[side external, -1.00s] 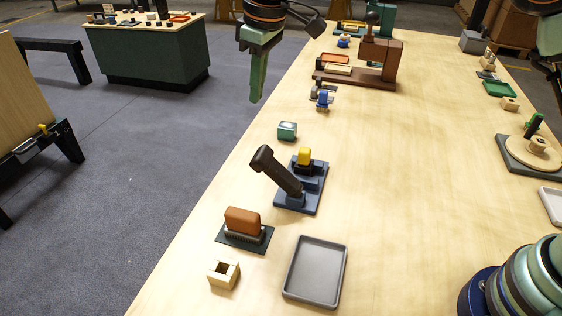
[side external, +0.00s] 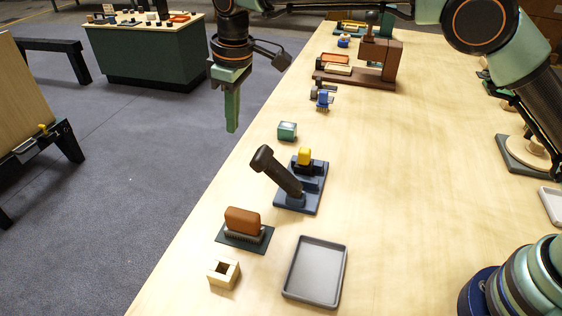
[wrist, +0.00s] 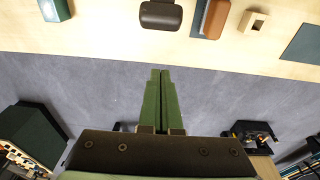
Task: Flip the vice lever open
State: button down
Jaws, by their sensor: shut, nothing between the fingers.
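The vice (side external: 312,192) has a blue-grey base and stands near the table's left edge in the side view, with a yellow block (side external: 304,156) at its jaws. Its dark brown lever (side external: 276,172) slants up and to the left, its thick end out towards the table edge. In the wrist view the lever's thick end (wrist: 161,15) shows at the top, cut by the frame. My gripper (side external: 232,128) is shut and empty, pointing down beyond the table's left edge, apart from the lever. Its green fingers are together in the wrist view (wrist: 160,75).
A teal block (side external: 287,130) sits behind the vice. In front are a brown brush (side external: 242,221), a wooden block with a square hole (side external: 223,273) and a grey tray (side external: 315,271). A brown press-like frame (side external: 380,62) stands farther back. The table right of the vice is clear.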

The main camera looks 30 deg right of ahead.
notch_tip(320, 180, down, 7)
jog(key=s+d, duration=0.2)
dwell(0.6)
jog(key=shift+f, duration=0.1)
dwell(0.4)
jog(key=shift+s+d+r, duration=0.25)
jog(key=shift+r, duration=0.1)
